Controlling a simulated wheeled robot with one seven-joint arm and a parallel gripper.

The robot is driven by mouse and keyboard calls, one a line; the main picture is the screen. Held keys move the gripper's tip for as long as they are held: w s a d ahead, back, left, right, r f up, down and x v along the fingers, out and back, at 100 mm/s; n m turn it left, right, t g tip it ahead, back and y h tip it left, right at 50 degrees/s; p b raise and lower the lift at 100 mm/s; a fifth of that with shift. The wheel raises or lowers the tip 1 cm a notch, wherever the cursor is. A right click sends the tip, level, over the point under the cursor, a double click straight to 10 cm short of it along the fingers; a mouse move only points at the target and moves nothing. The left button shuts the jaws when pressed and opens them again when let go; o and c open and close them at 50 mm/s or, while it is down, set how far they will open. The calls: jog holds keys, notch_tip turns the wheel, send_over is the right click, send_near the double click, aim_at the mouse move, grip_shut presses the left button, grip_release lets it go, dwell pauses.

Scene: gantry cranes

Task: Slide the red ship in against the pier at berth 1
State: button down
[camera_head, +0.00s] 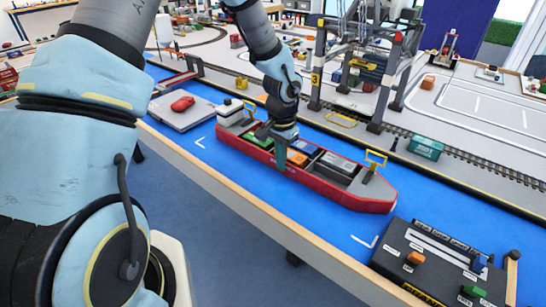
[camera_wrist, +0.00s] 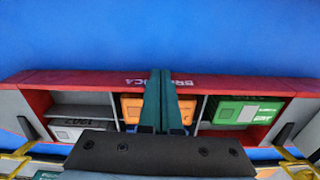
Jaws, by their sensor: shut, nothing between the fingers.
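The red ship (camera_head: 325,180) floats on the blue water strip, its long side roughly along the quay. It carries orange, green, blue and grey containers and has yellow handles near both ends. Blue water shows between its far side and the pier edge (camera_head: 400,150). My gripper (camera_head: 281,167) is shut and empty, pointing down at the near side of the hull around mid-length. In the wrist view, the shut fingers (camera_wrist: 160,75) overlap the red near wall (camera_wrist: 100,78) and hide part of its white lettering. I cannot tell whether they touch it. No berth 1 marking is readable.
A grey barge with a red car (camera_head: 182,104) lies left of the ship. A dark control box (camera_head: 425,265) with coloured knobs stands at the lower right. A crane (camera_head: 318,78) marked 3 and a green container (camera_head: 426,147) stand on the quay. Open water lies on the near side.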

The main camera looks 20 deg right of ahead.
aim_at(307, 142)
jog(key=shift+w+d+p, duration=0.1)
jog(key=shift+w+d, duration=0.9)
jog(key=shift+d, duration=1.05)
jog(key=shift+w+d+p, duration=0.15)
jog(key=shift+w+d, duration=0.9)
jog(key=shift+d, duration=1)
jog(key=shift+w+d+p, duration=0.1)
jog(key=shift+w+d, duration=0.9)
jog(key=shift+d, duration=1.05)
jog(key=shift+r, duration=0.1)
jog(key=shift+s+a, duration=0.1)
jog(key=shift+a, duration=0.05)
jog(key=shift+s+a+r, duration=0.2)
jog(key=shift+a+r, duration=0.05)
jog(key=shift+a, duration=0.15)
notch_tip(307, 142, up, 10)
jog(key=p, duration=0.6)
jog(key=shift+f, duration=0.15)
